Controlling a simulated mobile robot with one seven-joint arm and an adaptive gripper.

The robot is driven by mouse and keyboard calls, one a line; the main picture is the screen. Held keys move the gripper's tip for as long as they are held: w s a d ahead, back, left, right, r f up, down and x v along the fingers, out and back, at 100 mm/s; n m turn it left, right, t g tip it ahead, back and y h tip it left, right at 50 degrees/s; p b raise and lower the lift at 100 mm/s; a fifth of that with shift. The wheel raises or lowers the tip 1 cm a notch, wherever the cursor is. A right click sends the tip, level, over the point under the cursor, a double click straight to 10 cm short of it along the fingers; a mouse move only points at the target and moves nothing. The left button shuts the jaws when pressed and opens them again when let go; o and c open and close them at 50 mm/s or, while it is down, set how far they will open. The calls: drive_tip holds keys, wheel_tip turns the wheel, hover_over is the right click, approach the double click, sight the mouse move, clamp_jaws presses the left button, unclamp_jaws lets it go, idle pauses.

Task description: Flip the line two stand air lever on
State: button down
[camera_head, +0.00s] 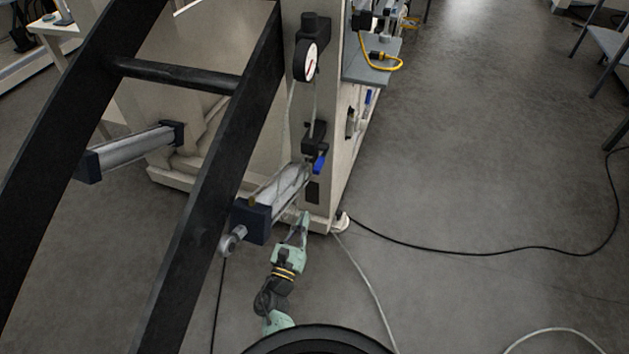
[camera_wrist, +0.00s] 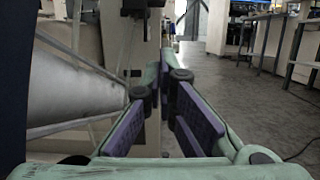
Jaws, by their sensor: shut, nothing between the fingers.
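A blue lever (camera_head: 319,164) hangs slanted on a small black valve (camera_head: 314,137) on the front face of the beige machine stand. A round dial gauge (camera_head: 306,62) is above it on the same face. My gripper (camera_head: 304,216) is low beside the stand, below the lever and apart from it. In the wrist view my gripper (camera_wrist: 166,58) has its green fingers with purple pads converging at the tips, shut and empty. I cannot make out the blue lever in the wrist view. No line label is readable.
A grey air cylinder (camera_head: 284,194) with a dark end block is just left of my gripper. It fills the wrist view's left side (camera_wrist: 70,85). Black frame bars (camera_head: 212,190) cross the left of the head view. Another blue handle (camera_head: 368,96) is farther back. Right floor is mostly open, with cables.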

drive_tip(key=shift+w, duration=0.15)
drive_tip(key=w+d+r+p, duration=0.3)
drive_tip(key=w+r+p, duration=0.2)
drive_tip(key=w, duration=0.4)
drive_tip(key=shift+r, duration=0.75)
drive_tip(key=shift+w+r+b, duration=0.1)
drive_tip(key=shift+b, duration=0.3)
